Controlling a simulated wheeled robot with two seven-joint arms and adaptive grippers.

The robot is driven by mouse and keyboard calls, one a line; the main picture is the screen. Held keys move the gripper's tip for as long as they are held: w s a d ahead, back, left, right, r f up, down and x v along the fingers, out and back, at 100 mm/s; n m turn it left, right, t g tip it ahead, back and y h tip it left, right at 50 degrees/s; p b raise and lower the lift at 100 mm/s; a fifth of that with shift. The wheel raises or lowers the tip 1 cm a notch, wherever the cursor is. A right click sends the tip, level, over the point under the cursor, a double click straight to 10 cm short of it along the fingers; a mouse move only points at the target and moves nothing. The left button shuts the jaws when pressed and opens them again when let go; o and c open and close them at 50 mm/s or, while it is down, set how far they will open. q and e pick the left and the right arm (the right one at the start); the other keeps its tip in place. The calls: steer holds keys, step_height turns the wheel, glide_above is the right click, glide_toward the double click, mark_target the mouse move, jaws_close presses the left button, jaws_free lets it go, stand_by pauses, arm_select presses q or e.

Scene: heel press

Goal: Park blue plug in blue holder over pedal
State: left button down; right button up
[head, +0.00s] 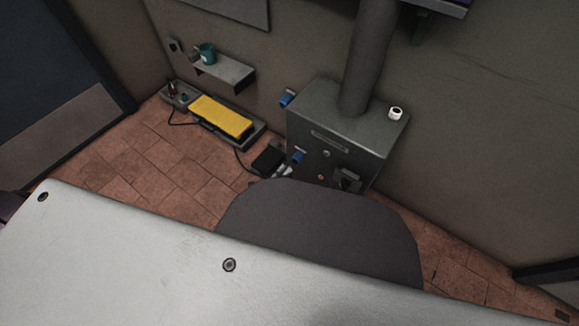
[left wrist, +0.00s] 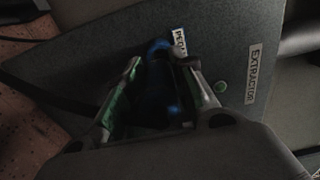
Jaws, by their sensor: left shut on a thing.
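My left gripper (head: 284,171) shows small in the head view, at the front of the grey extractor box (head: 345,122). It is shut on a dark blue thing, the blue plug (left wrist: 160,98), between its fingers in the left wrist view. A blue ring-like part (left wrist: 159,46), perhaps the blue holder, shows just beyond the fingertips, beside a white label (left wrist: 179,42) reading "PE…", partly covered. Whether the plug is in the holder I cannot tell. A blue part (head: 298,157) shows beside the gripper; another blue part (head: 288,97) is on the box's left side. My right gripper is not in view.
An "EXTRACTOR" label (left wrist: 253,73) and a green light (left wrist: 220,87) are right of the fingers. A shelf (head: 224,71) holds a teal mug (head: 207,54).

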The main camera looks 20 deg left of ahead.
arm_select(q)
steer(key=shift+p+v, duration=0.35)
steer(key=shift+v, duration=0.5)
stand_by(0.4)
steer(key=shift+a, duration=0.1)
steer(key=w+a+r+b, duration=0.1)
steer(key=w+a, duration=0.2)
steer(key=a, duration=0.7)
steer(key=w+a+r+b, duration=0.1)
steer(key=w+a, duration=0.3)
steer(key=a, duration=0.6)
steer(key=shift+w+a+b, duration=0.25)
steer(key=shift+b, duration=0.05)
stand_by(2.7)
steer(key=shift+w+d, duration=0.1)
stand_by(0.4)
